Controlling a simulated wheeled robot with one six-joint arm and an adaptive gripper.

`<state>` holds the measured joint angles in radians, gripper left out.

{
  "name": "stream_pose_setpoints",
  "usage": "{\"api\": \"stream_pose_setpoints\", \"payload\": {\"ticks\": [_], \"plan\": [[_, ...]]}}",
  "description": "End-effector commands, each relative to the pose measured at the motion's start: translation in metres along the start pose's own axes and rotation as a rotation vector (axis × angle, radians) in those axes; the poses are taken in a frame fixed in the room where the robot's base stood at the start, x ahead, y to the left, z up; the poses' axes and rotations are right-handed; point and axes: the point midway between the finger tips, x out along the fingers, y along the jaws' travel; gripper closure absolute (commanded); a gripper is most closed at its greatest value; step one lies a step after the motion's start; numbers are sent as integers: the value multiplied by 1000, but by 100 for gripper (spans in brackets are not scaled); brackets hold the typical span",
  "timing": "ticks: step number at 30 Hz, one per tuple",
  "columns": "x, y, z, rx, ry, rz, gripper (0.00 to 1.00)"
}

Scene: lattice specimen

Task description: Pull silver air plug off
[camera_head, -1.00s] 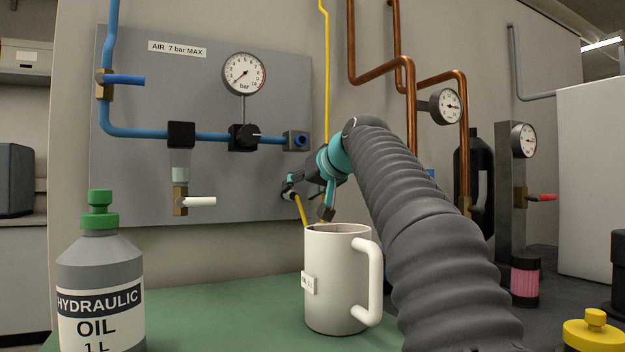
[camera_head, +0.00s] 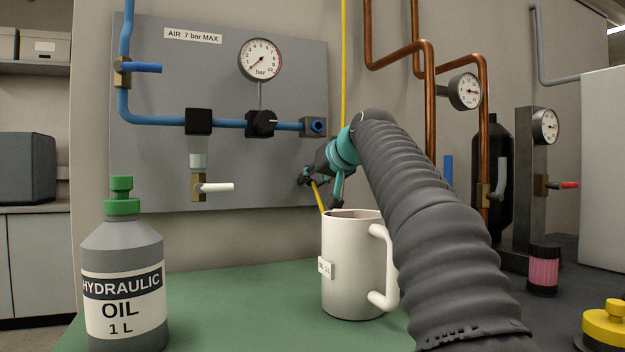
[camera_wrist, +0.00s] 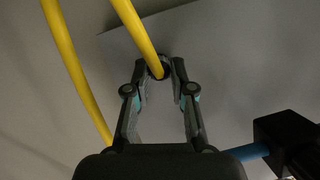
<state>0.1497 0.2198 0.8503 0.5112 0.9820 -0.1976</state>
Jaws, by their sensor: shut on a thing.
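My gripper (camera_head: 306,178) is low in front of the grey panel, below and slightly left of the blue-ringed socket (camera_head: 318,126). The socket's face shows with nothing in it. In the wrist view, my gripper's fingertips (camera_wrist: 160,70) close around the dark round end at the yellow hose (camera_wrist: 139,36). The silver air plug itself is hidden by the fingers and too small to make out. The yellow hose also hangs from my gripper in the head view (camera_head: 318,196). My gripper is shut on this hose end.
A white mug (camera_head: 345,270) stands on the green bench mat (camera_head: 240,300) just below my gripper. A hydraulic oil bottle (camera_head: 123,255) stands at left. Copper pipes (camera_head: 429,110) and a gauge (camera_head: 465,91) are right of my arm. The mat between bottle and mug is clear.

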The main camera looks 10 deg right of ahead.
Motion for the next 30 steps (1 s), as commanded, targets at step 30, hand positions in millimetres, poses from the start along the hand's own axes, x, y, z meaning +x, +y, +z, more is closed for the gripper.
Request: {"api": "stream_pose_setpoints", "payload": {"ticks": [30], "plan": [[-5, 0, 2, 0, 0, 0, 100]]}}
